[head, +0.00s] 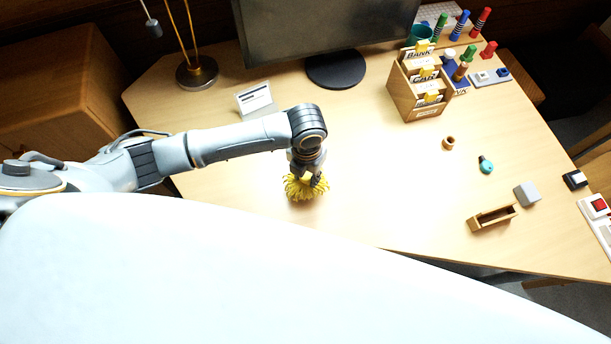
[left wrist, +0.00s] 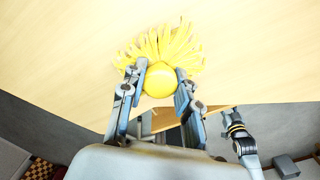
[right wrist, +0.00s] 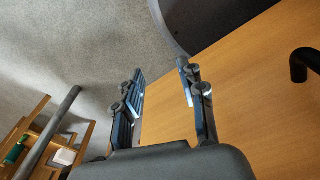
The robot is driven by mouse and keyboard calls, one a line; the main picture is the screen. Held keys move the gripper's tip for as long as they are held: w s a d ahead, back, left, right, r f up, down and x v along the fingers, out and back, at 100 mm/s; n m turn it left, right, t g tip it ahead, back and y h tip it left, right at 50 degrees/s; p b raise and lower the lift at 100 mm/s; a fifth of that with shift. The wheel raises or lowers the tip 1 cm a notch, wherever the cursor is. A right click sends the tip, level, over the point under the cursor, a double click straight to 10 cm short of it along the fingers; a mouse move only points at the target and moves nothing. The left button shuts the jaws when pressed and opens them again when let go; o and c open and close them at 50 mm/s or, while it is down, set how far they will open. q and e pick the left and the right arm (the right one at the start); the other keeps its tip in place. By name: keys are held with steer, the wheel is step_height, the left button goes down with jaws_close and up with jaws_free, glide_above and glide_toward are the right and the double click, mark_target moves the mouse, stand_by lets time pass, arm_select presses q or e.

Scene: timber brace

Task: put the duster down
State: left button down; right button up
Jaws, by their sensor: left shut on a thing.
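The duster (head: 306,188) is a yellow thing with many soft strands, at the front left part of the desk (head: 240,210). My left gripper (head: 308,172) is right above it, pointing down. In the left wrist view the duster's round yellow body (left wrist: 158,80) sits between the two fingers of my left gripper (left wrist: 160,78), which is shut on it. Its strands (left wrist: 165,42) spread out over the desk surface; I cannot tell if they touch it. My right gripper (right wrist: 160,80) shows only in the right wrist view, with its fingers apart and nothing between them.
A monitor (head: 320,30), a lamp base (head: 197,72) and a small sign (head: 255,99) stand toward the back. A wooden card box (head: 418,92), a wooden ring (head: 448,143), a teal item (head: 486,164) and a small wooden tray (head: 492,218) are to the right. The desk's middle is clear.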

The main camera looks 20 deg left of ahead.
mark_target(305, 179)
arm_select(q)
steer(key=shift+w+a+f, duration=0.15)
steer(key=shift+f, duration=1.6)
steer(key=shift+f, duration=0.1)
steer(key=c, duration=1)
jaws_free()
step_height(305, 179, up, 12)
steer(key=shift+r+b, duration=0.1)
steer(key=shift+b, duration=0.25)
